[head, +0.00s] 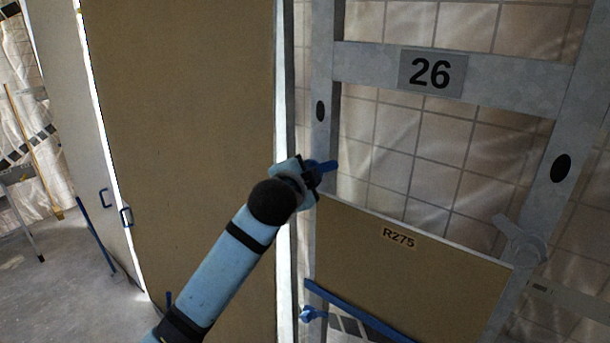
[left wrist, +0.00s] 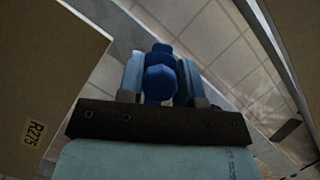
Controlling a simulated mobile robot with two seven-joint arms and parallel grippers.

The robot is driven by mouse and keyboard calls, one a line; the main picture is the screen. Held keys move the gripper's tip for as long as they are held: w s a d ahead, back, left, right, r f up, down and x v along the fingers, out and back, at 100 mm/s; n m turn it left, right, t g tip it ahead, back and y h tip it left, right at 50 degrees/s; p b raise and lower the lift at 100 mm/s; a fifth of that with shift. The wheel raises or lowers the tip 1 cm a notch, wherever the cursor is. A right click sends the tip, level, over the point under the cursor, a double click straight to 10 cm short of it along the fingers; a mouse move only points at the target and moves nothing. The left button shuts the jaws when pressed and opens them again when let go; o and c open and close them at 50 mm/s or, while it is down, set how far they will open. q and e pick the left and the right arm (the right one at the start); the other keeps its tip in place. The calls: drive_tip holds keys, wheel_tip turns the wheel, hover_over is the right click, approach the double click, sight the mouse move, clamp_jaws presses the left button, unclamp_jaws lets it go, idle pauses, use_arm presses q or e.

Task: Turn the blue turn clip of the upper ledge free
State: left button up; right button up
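The blue turn clip (head: 328,166) is on the left post of the grey frame, just above the left top corner of the panel marked R275 (head: 400,270). My left gripper (head: 310,174) is at this clip and hides part of it. In the left wrist view the clip's round blue head (left wrist: 160,82) sits between the two fingers of my left gripper (left wrist: 161,85), which appear closed against its sides. The clip's lever points to the right in the head view. I cannot make out the upper ledge itself. My right gripper is not in view.
A blue ledge (head: 358,311) with another blue clip (head: 312,314) is lower on the frame. A grey winged clip (head: 520,240) is on the right post. A sign 26 (head: 431,72) is on the crossbar. A large brown panel (head: 180,120) stands left, close to my left arm.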

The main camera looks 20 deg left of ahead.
use_arm(q)
drive_tip(key=o, duration=0.4)
drive_tip(key=shift+o, duration=0.2)
drive_tip(key=shift+s, duration=0.35)
drive_tip(key=s+r+b, duration=0.2)
drive_tip(key=s, duration=1.1)
drive_tip(key=shift+r+b, duration=0.35)
drive_tip(key=shift+r, duration=0.05)
drive_tip(key=shift+w+a, duration=0.1)
